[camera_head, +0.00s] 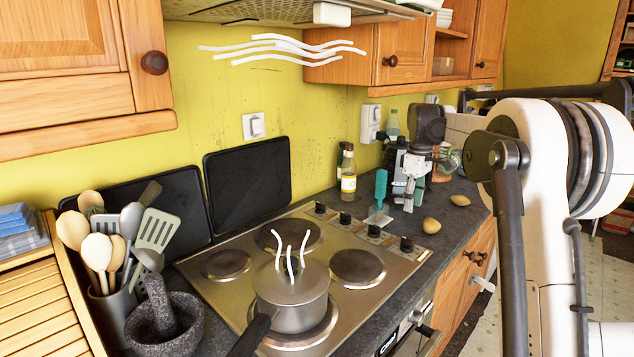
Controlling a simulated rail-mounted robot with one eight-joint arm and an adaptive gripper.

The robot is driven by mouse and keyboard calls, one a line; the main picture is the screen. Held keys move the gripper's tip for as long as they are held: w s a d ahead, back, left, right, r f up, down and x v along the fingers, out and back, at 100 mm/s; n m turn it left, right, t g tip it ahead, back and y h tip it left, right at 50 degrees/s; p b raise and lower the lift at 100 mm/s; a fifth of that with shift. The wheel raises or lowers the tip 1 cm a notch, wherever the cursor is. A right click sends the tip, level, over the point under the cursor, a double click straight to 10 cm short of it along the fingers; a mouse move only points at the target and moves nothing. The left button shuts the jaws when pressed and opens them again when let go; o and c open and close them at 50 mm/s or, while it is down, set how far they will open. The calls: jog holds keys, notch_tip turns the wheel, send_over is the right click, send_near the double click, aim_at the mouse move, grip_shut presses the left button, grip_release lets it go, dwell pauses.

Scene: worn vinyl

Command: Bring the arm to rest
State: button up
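My arm comes in from the right with a large white joint (530,150) and dark links close to the camera. What looks like my gripper (409,198) is far off, above the back right of the dark counter, pointing down. It is small in this view, and whether its fingers are open or shut cannot be told. A teal brush-like tool (381,186) stands just left of it; I cannot tell whether they touch. Two yellowish round items (431,225) (460,200) lie on the counter to its right.
A steel pot (291,300) sits on the front hob plate, with white wavy lines above it. Bottles (348,178) stand behind the hob (225,295). A utensil holder (115,312) and stone mortar (165,330) stand at left. Wooden cupboards (365,72) and the hood hang above.

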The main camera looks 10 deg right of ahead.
jog(key=s+a+r+m+t, duration=0.2)
jog(key=s+a+r, duration=0.1)
jog(key=s+a, duration=0.55)
jog(key=s+a+r+m+t, duration=0.2)
jog(key=s+a+r, duration=0.3)
jog(key=s, duration=0.7)
jog(key=s+a+f+m+t, duration=0.1)
jog(key=s+a+f, duration=0.2)
jog(key=s, duration=0.3)
jog(key=s+a+f+m+t, duration=0.1)
jog(key=s+a+f, duration=0.1)
jog(key=s+f, duration=0.3)
jog(key=s+a+f+m+t, duration=0.1)
jog(key=s+a+f, duration=0.2)
jog(key=s, duration=0.6)
jog(key=shift+a+f, duration=0.3)
jog(key=shift+f, duration=0.25)
